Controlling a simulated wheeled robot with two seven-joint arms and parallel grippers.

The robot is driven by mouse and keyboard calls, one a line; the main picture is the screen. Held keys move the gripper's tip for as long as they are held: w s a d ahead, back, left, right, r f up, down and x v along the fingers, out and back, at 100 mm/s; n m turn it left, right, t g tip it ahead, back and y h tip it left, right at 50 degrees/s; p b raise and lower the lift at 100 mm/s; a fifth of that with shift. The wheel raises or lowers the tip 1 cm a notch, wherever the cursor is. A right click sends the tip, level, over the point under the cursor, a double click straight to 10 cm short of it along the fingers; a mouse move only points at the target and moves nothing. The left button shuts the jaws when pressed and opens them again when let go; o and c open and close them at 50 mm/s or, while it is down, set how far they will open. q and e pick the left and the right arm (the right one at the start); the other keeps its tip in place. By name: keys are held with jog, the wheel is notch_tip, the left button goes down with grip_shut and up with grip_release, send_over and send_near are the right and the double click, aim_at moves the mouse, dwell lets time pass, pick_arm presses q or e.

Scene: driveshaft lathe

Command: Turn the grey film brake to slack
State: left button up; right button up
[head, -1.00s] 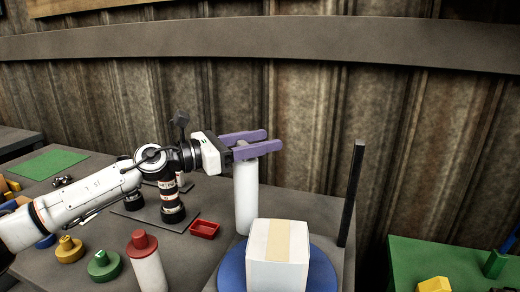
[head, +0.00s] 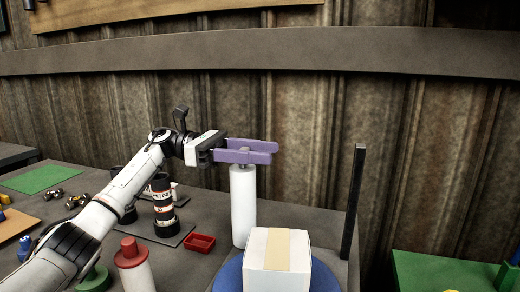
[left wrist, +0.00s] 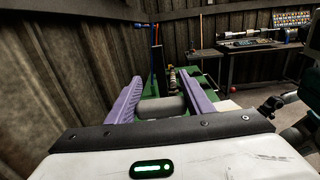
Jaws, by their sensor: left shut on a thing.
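My left gripper (head: 245,152), with two purple fingers, is at the top of an upright white film roll (head: 243,208) in the head view. The fingers are shut on the small grey film brake (head: 243,159) on top of the roll; they hide most of it. In the left wrist view, a grey rounded piece (left wrist: 163,106) lies between the purple fingers (left wrist: 162,100). The brake's setting cannot be read. My right gripper is not in view.
A white box with tan tape (head: 278,250) stands on a blue turntable (head: 229,276) in front of the roll. A dark upright post (head: 353,203) is to the right. A red tray (head: 200,243) and a red-capped white cylinder (head: 133,268) are to the left.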

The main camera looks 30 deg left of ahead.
pick_arm(q)
jog(key=shift+s+m+g, duration=0.15)
jog(key=shift+m+g, duration=0.25)
jog(key=shift+g, duration=0.2)
jog(key=o, duration=1)
jog(key=shift+o, duration=0.2)
jog(key=shift+a, duration=0.1)
